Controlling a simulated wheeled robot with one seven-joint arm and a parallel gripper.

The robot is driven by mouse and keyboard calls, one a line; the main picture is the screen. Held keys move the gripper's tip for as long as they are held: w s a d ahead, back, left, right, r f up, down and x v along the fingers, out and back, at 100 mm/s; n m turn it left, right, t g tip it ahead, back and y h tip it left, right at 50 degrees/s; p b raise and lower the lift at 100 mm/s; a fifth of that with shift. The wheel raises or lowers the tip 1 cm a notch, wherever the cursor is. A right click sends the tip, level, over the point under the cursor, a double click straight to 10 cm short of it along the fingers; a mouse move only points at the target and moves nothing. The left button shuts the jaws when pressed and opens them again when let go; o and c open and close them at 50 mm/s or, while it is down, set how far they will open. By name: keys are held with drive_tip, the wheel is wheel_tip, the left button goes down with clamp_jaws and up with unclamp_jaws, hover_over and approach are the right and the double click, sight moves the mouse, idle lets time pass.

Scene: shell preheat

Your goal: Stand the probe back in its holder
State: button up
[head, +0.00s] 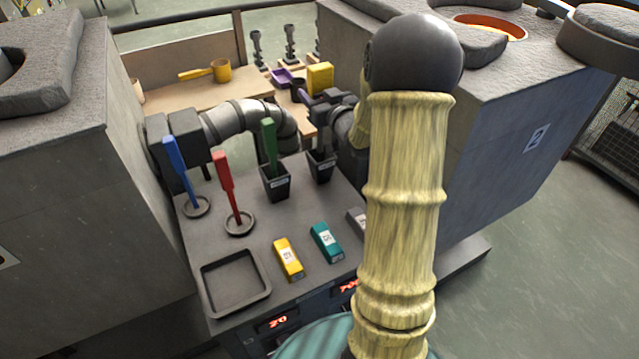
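Several coloured handles stand on the grey bench. A blue one (180,170) and a red one (226,180) stand slightly tilted in ring-shaped bases. A green one (269,140) stands in a black labelled cup (276,187). A second black cup (320,168) is to its right, with a dark upright piece above its mouth. I cannot tell which thing is the probe. My gripper (318,106) is above and behind the second cup, mostly dark and partly hidden by my arm. A small purple piece (304,97) shows at its tip; I cannot tell whether it is held.
A yellow block (288,259), a teal block (326,242) and a grey block (357,220) lie on the bench near an empty square tray (234,284). A thick pipe (245,117) crosses behind. Large grey housings flank the bench.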

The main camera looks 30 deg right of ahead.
wheel_tip(320, 180, down, 6)
idle(0.5)
drive_tip(key=shift+s+d, duration=0.1)
drive_tip(key=shift+f, duration=1.9)
drive_tip(key=shift+f, duration=0.2)
drive_tip(key=o, duration=1)
